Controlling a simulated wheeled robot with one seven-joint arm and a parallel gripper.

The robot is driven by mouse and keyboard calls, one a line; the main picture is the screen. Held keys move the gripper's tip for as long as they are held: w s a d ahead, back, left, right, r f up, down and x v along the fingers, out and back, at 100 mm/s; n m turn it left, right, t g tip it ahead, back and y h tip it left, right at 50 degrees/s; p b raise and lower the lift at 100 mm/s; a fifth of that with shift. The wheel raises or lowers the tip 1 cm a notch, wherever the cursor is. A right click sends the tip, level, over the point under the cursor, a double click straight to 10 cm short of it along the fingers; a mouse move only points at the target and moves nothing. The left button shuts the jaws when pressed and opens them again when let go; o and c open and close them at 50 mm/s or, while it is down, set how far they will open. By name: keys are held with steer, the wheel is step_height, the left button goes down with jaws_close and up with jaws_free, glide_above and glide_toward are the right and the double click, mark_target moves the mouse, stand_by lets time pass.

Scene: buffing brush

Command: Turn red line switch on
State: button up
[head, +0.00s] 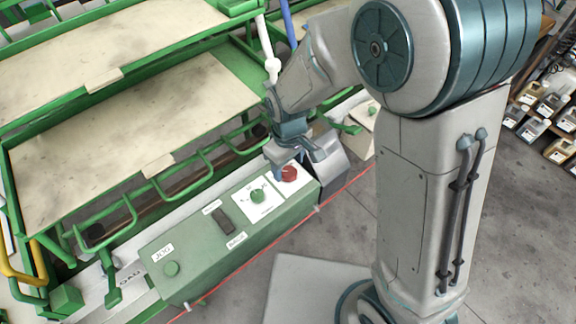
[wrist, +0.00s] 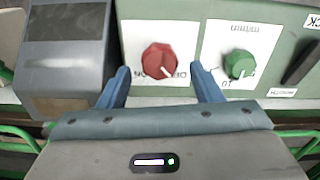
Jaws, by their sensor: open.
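The red line switch (head: 289,173) is a red rotary knob on a white label at the right end of the green control box (head: 212,238). In the wrist view the red knob (wrist: 160,61) sits upper centre, with lettering on both sides below it. My gripper (wrist: 158,78) is open, its two blue fingers on either side of the knob in that view. In the head view my gripper (head: 293,156) is just above the red knob. Whether the fingers touch the knob cannot be told.
A green knob (head: 258,196) on a white label is beside the red one. A dark rocker switch (head: 222,220) and a green button (head: 171,268) are farther left on the box. A grey box (wrist: 65,55) is close beside the panel. Green machine rails (head: 180,185) run behind.

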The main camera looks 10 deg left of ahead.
steer(key=shift+f, duration=0.85)
steer(key=shift+c, duration=0.3)
steer(key=c, duration=0.9)
steer(key=shift+c, duration=0.2)
